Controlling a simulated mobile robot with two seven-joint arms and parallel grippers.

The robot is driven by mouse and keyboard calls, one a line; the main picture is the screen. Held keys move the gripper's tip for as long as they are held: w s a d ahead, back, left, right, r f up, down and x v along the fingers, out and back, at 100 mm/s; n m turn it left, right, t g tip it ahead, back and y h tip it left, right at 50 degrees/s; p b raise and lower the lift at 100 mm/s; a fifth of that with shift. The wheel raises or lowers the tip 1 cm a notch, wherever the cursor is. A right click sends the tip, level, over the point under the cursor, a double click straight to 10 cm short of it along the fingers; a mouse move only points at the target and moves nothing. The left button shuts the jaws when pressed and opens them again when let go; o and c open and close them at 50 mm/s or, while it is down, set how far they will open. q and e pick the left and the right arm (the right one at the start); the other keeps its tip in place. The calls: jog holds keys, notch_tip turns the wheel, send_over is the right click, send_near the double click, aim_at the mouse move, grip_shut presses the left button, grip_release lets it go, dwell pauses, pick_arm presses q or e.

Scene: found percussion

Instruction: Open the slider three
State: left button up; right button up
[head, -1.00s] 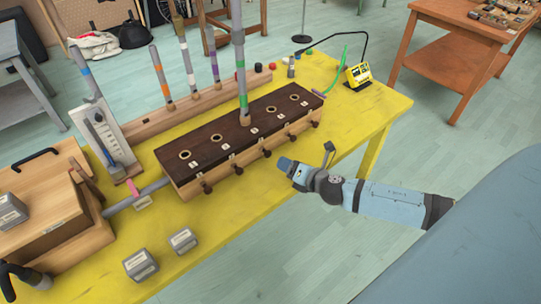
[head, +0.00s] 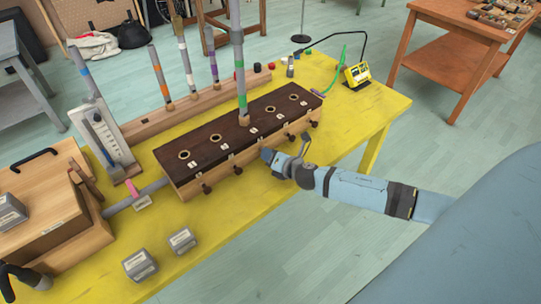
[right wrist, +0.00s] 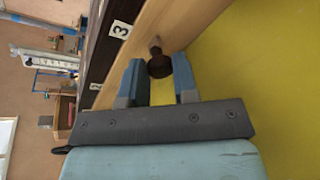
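The long dark-topped wooden box (head: 212,148) lies on the yellow table, with a row of dark slider knobs along its front side. In the right wrist view the dark knob of slider three (right wrist: 158,66) sticks out of the pale wood beside the label "3" (right wrist: 121,30). My right gripper (head: 268,157) is at the box's front in the head view and hides this knob there. In the wrist view my right gripper (right wrist: 159,76) is open, with its blue fingers on either side of the knob and small gaps visible. My left gripper is not in view.
Other knobs (head: 207,188) stick out along the same front side. A grey tube (head: 240,75) stands upright on the box. Two grey blocks (head: 140,264) lie on the yellow table (head: 225,212) at the front left. The table right of the box is mostly clear.

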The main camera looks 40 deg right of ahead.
grip_shut()
jog(key=shift+s, duration=0.3)
jog(key=shift+s+d, duration=0.15)
jog(key=shift+s, duration=1.05)
jog(key=o, duration=0.6)
grip_release()
jog(key=shift+c, duration=0.2)
jog(key=v, duration=1.3)
jog(key=shift+s, duration=0.35)
